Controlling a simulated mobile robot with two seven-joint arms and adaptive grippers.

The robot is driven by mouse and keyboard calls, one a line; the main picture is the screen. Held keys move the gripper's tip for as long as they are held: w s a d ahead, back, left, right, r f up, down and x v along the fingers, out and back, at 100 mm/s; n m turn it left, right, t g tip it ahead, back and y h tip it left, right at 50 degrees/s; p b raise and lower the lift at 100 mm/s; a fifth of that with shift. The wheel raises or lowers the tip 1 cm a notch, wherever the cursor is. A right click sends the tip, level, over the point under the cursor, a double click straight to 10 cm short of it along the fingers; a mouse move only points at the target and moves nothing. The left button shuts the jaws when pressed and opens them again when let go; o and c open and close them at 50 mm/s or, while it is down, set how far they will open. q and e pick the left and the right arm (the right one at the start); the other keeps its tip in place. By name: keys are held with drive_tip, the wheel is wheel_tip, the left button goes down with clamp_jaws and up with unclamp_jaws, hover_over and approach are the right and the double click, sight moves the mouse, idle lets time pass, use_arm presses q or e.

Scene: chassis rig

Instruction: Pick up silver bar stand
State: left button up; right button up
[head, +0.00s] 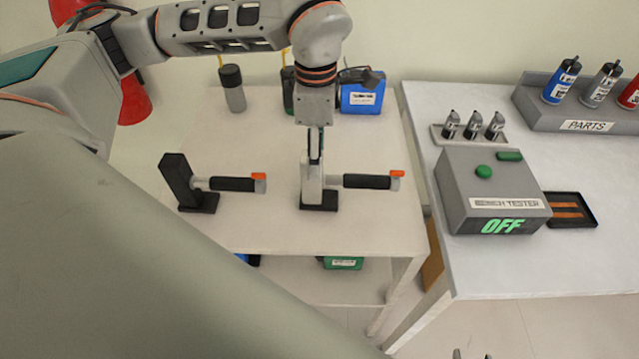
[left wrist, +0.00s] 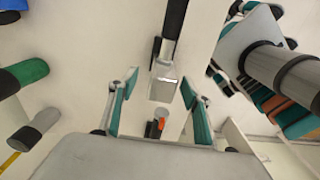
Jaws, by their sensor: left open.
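The silver bar stand (head: 312,184) stands upright on a black foot on the white table. Its black grip bar with an orange end points right. In the left wrist view, the silver post top (left wrist: 163,87) shows between the fingers. My left gripper (head: 315,146) points down over the post, open, with its fingertips near the post top; contact is unclear. Its teal-padded fingers (left wrist: 159,100) stand apart in the left wrist view. A similar black bar stand (head: 177,180) is to the left. Tips that look like my right gripper (head: 472,355) barely show at the bottom edge.
A grey-black canister (head: 233,90) and a blue box (head: 362,97) stand at the table's back. A bench tester (head: 490,190) reading OFF, three small bottles and a parts rack (head: 590,118) occupy the right table. The white table's (head: 270,235) front strip is clear.

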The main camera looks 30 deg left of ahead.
sight(342, 182)
use_arm(q)
drive_tip(key=shift+s+d+f, duration=0.1)
drive_tip(key=shift+f, duration=1.4)
drive_tip(key=shift+s+d+f, duration=0.1)
drive_tip(key=shift+f, duration=1.4)
drive_tip(key=shift+w, duration=0.1)
clamp_jaws()
